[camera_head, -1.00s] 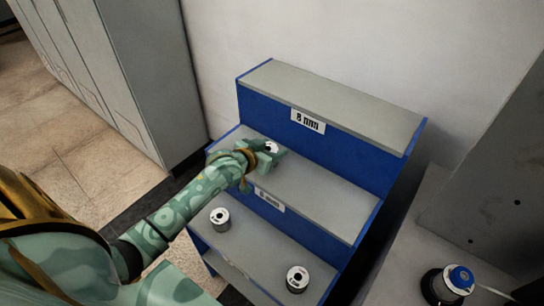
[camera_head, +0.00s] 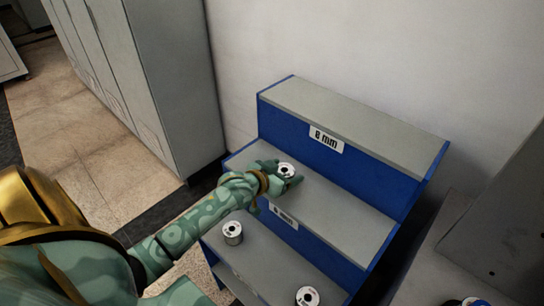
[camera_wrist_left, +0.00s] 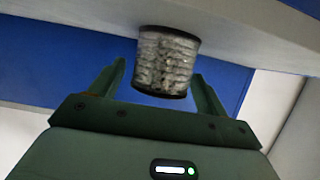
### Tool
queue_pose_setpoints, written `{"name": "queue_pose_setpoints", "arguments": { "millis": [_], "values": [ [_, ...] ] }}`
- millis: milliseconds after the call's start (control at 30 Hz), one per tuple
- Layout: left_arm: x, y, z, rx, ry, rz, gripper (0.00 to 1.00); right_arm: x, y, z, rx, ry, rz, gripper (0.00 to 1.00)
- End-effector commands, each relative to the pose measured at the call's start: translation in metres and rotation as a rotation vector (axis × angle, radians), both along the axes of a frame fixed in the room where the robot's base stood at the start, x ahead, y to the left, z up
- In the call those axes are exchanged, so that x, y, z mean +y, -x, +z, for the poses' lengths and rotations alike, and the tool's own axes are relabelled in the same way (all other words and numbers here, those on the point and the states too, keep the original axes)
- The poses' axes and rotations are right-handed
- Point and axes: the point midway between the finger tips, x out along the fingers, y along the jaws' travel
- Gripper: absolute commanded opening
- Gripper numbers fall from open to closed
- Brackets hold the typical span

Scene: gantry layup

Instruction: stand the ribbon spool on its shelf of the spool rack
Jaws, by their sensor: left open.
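The ribbon spool (camera_head: 287,169), with a white top face and dark centre, stands on the middle shelf (camera_head: 330,207) of the blue-and-grey stepped spool rack (camera_head: 349,172). My left gripper (camera_head: 282,179) is at the spool, low over that shelf. In the left wrist view the spool (camera_wrist_left: 167,62) shows clear, silvery sides and dark rims, and its end meets the grey shelf surface. The open fingers of the left gripper (camera_wrist_left: 159,74) are on either side of it, with a visible gap at least on the left. My right gripper is not in view.
The top shelf (camera_head: 350,110) is empty. Grey cabinets (camera_head: 150,80) stand to the left, and a grey panel (camera_head: 500,220) is at the right.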

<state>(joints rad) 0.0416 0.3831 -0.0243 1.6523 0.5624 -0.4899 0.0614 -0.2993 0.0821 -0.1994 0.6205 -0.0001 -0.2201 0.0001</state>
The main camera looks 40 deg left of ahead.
Motion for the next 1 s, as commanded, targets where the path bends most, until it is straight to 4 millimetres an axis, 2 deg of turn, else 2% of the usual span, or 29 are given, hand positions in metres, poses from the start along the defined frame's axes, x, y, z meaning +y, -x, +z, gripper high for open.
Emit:
{"name": "queue_pose_setpoints", "arguments": {
  "millis": [33,200,400,533,867,1000],
  "values": [
    [0.001,0.011,0.009,0.0,-0.001,-0.001,0.76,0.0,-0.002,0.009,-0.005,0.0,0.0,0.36],
    [0.004,0.05,0.025,0.0,-0.001,-0.001,0.76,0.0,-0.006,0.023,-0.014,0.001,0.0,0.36],
    [0.006,0.082,0.037,-0.001,0.0,-0.001,0.76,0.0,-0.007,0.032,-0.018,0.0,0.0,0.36],
    [0.007,0.091,0.041,-0.002,0.001,-0.001,0.76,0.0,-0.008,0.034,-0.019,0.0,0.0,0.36],
    [0.006,0.093,0.04,0.001,-0.002,-0.002,0.76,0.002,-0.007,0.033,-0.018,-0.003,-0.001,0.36],
    [-0.011,0.108,0.03,0.063,-0.076,-0.039,0.76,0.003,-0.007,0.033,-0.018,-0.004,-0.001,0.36]
  ]
}}
